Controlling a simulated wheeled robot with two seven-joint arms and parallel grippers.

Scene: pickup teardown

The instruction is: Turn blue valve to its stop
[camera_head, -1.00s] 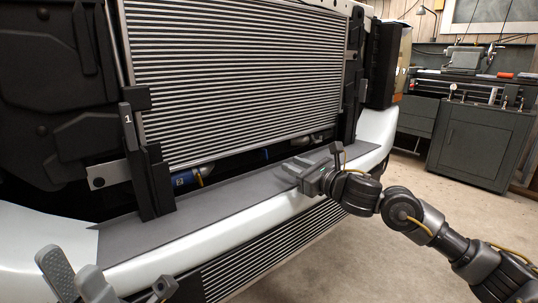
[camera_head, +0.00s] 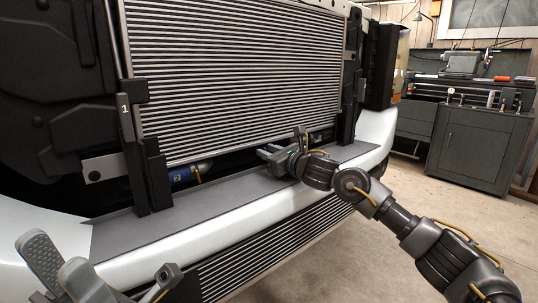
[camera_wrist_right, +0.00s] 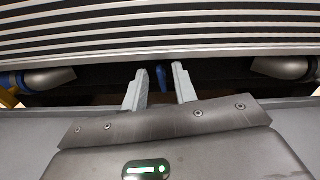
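The blue valve (camera_wrist_right: 162,77) shows in the right wrist view as a small upright blue piece in the dark gap below the radiator. My right gripper (camera_wrist_right: 158,84) is open, its two grey fingers pointing toward the gap with the valve between them in the picture. I cannot tell whether either finger touches it. In the head view my right gripper (camera_head: 268,152) is at the gap above the bumper's grey top panel, and I cannot make out the valve there. My left gripper (camera_head: 54,254) is open and empty at the lower left, in front of the bumper.
The radiator (camera_head: 235,75) stands above the gap. A blue-banded pipe (camera_head: 182,174) marked 2 lies left of my right gripper. A black bracket (camera_head: 150,175) stands on the bumper panel (camera_head: 235,197). A grey workbench (camera_head: 480,145) is at the right.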

